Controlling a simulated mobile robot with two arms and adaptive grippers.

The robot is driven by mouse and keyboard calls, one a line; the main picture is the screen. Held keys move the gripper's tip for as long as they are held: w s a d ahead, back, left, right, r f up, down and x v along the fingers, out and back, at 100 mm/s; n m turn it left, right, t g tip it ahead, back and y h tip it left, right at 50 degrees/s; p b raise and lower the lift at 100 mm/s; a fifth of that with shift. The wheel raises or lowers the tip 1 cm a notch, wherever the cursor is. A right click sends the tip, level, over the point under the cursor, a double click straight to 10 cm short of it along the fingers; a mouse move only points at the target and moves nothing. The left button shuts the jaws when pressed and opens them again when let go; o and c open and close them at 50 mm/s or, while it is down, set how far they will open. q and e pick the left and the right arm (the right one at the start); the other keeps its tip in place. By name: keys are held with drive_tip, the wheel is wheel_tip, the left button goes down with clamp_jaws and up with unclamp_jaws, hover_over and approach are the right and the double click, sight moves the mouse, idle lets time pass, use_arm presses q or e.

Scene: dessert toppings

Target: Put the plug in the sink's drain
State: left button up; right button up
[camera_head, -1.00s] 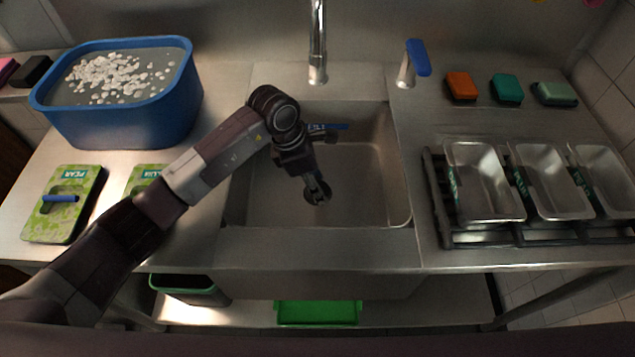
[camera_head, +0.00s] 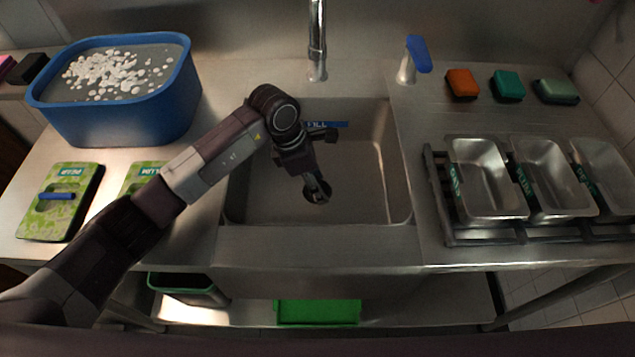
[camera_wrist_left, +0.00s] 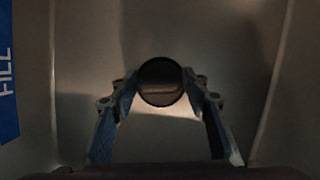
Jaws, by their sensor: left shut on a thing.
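My left gripper (camera_head: 318,196) reaches down into the steel sink (camera_head: 258,207), near the middle of its floor. In the left wrist view my left gripper (camera_wrist_left: 161,85) is shut on the plug (camera_wrist_left: 161,82), a dark round disc between the fingertips. In the head view the fingertips meet a dark round patch, and I cannot tell there how much is plug and how much is drain. The drain is not seen clearly apart from the plug, so I cannot tell whether the plug is seated or just above it. My right gripper is not in view.
The faucet (camera_head: 317,45) stands behind the sink, with a blue-topped lever (camera_head: 417,55) to its right. A blue tub (camera_head: 120,118) of water stands at left. Metal pans (camera_head: 487,180) sit on a rack at right.

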use_arm(q)
drive_tip(key=shift+s+f, duration=0.15)
drive_tip(key=o, duration=1.2)
drive_tip(key=shift+r+p, duration=2)
drive_tip(key=shift+r, duration=1.6)
drive_tip(key=shift+r+p, duration=0.7)
drive_tip(key=shift+r, duration=0.8)
